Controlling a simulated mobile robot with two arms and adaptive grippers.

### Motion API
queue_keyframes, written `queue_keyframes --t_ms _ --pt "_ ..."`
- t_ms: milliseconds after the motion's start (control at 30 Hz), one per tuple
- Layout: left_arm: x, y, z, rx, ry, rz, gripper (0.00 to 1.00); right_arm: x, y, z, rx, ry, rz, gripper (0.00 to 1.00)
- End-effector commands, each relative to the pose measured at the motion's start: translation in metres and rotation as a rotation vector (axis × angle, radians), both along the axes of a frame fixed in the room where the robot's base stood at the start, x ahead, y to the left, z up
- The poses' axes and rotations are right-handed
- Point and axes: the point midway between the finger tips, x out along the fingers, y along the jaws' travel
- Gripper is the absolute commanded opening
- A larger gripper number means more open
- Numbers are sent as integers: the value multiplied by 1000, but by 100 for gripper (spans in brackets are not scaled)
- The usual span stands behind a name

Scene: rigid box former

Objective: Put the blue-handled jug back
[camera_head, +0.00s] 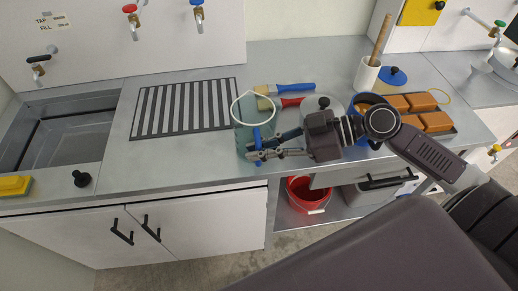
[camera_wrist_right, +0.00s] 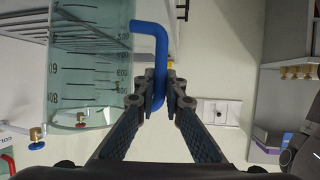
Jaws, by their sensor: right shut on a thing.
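The jug (camera_head: 243,116) is clear and greenish, with a pale rim. In the head view it is upright over the counter, right of the striped drainer. Its blue handle (camera_head: 257,137) faces my right gripper (camera_head: 262,151), which is shut on it from the right. In the right wrist view the jug (camera_wrist_right: 85,65) shows dark measuring marks, and the blue handle (camera_wrist_right: 153,50) is between the fingertips of my right gripper (camera_wrist_right: 159,92). The gripper hides part of the jug's lower side. I cannot tell whether its base touches the counter. My left gripper is out of view.
The striped drainer (camera_head: 140,108) is clear, beside a sink (camera_head: 35,110). A blue-handled brush (camera_head: 292,88) and a red-handled brush (camera_head: 291,102) lie close behind the jug. A tray of orange-brown blocks (camera_head: 420,101) and a white pot (camera_head: 367,75) stand to the right.

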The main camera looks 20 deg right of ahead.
Motion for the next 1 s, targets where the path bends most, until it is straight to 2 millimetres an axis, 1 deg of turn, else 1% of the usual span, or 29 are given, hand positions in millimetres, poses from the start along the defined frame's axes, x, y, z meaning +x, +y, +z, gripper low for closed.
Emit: queue_keyframes --t_ms 100,300,433,467,600,867,967,1000 --pt "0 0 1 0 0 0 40 0 0 -5 0 -2 0 0" --pt "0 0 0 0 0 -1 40 0 0 -5 0 -3 0 0" --pt "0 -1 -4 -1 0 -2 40 0 0 -10 0 -3 0 0" --pt "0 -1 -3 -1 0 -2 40 0 0 -9 -1 -2 0 11" --pt "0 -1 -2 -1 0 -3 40 0 0 -8 -1 -2 1 27" --pt "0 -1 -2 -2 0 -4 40 0 0 -8 -1 -2 1 27" --pt "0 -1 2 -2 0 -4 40 0 0 -3 -1 -2 1 27" --pt "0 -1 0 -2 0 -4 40 -1 -2 -5 -1 -1 -1 27"
